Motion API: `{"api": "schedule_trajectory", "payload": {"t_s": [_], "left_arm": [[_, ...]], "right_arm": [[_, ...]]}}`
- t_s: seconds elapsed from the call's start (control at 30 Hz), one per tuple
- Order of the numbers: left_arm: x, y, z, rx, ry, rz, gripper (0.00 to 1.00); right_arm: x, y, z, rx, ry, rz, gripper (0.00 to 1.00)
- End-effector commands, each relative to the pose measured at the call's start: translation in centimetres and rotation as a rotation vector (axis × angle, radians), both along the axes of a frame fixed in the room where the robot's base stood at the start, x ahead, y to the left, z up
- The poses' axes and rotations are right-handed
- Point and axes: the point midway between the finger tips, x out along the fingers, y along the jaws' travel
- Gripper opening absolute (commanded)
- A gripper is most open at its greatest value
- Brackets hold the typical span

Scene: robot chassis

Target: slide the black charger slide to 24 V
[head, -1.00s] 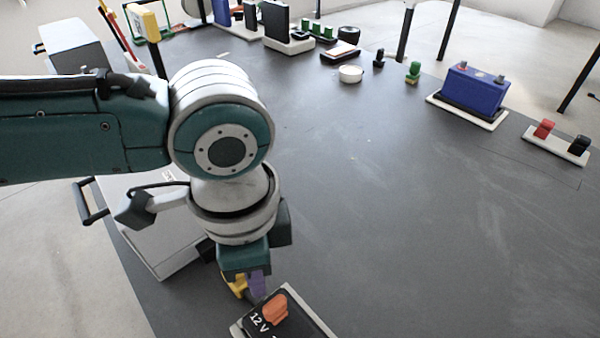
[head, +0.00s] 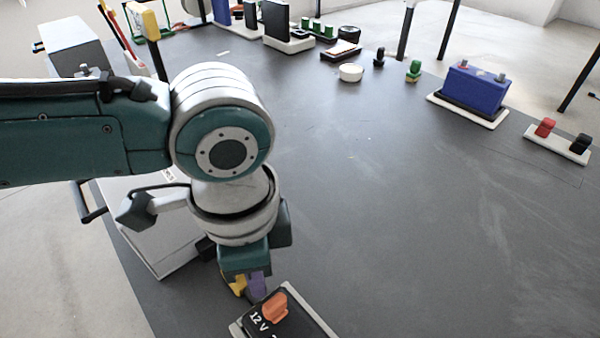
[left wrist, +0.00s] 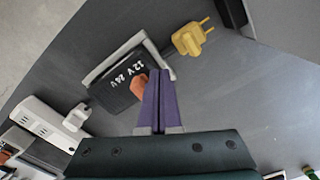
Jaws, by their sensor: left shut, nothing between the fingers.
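The black charger (head: 308,322) has a pale frame and is cut off by the bottom edge of the head view. It also shows in the left wrist view (left wrist: 112,92), with white 12 V and 24 V labels. Its orange slide knob (head: 274,307) stands beside the 12 V label in the head view; the wrist view shows it too (left wrist: 138,86). My left gripper (head: 259,292), with purple fingers, is shut and empty. Its fingertips (left wrist: 160,72) are close beside the knob; I cannot tell whether they touch it. My right gripper is not in view.
A yellow plug (left wrist: 192,38) lies beside the charger, partly behind my fingers in the head view. A light box (head: 165,240) with a black handle stands left of my gripper. A blue battery (head: 474,88) and a red-and-black terminal block (head: 558,142) are far right. The table's middle is clear.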

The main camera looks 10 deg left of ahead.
Motion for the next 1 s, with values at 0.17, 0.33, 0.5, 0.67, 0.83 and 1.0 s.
{"api": "schedule_trajectory", "payload": {"t_s": [0.17,0.33,0.5,0.67,0.83,1.0], "left_arm": [[0.0,0.0,-0.8,0.000,0.000,0.000,0.00],[0.0,0.0,-1.3,0.000,0.000,0.000,0.00],[0.0,0.0,-1.7,0.000,0.000,0.000,0.00],[0.0,0.0,-1.8,0.001,0.000,0.000,0.00],[-0.1,0.0,-1.9,0.002,0.001,0.000,0.00],[-0.3,-0.2,-1.9,0.002,0.003,0.000,0.00]], "right_arm": [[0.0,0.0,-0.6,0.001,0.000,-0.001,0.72],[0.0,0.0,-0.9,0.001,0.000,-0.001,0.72],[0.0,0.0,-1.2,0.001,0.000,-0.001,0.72],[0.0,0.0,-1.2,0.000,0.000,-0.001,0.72],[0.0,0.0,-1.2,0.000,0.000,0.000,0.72],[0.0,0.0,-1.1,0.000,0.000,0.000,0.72]]}}
